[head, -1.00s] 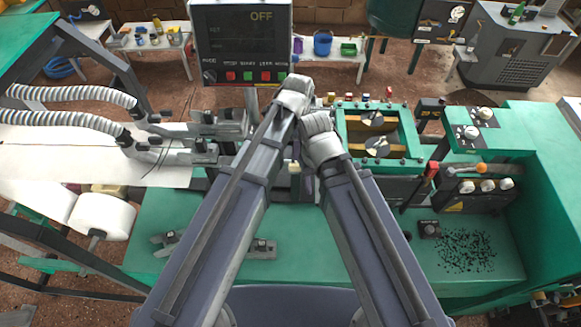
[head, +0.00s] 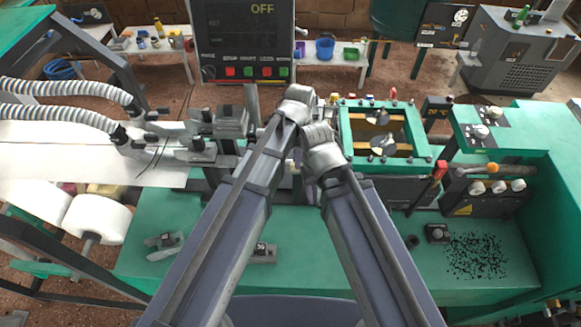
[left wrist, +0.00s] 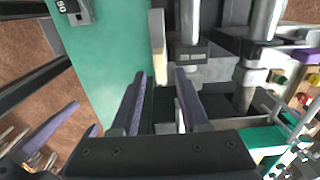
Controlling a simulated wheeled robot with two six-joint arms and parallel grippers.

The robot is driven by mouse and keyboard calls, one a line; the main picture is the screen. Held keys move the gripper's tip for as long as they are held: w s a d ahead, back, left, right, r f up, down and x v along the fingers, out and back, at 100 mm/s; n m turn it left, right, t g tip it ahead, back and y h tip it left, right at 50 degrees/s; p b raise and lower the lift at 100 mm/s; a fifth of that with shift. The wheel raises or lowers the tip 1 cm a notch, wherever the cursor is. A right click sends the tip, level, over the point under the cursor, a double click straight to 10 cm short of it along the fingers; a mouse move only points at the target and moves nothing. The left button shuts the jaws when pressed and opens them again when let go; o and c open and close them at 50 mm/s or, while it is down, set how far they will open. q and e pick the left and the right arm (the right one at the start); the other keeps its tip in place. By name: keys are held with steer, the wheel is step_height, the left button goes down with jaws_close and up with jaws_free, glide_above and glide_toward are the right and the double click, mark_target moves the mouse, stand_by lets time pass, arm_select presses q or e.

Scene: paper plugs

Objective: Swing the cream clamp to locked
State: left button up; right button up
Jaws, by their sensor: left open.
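The cream clamp (left wrist: 157,45) shows in the left wrist view as a pale upright bar beside grey metal blocks and posts. Its lower end reaches down to the gap between the fingertips of my left gripper (left wrist: 160,76). That gripper is open, with one purple finger on each side of the gap. I cannot tell whether either finger touches the clamp. In the head view my forearms largely cover this spot. My right gripper is hidden behind its own arm in the head view.
A control panel (head: 243,40) reading OFF stands behind my arms. Grey hoses (head: 70,90) and a white roll (head: 95,215) are at the left.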

arm_select(q)
steer(key=shift+f+b, duration=1.95)
steer(key=shift+f, duration=0.05)
steer(key=shift+c, duration=0.3)
jaws_close()
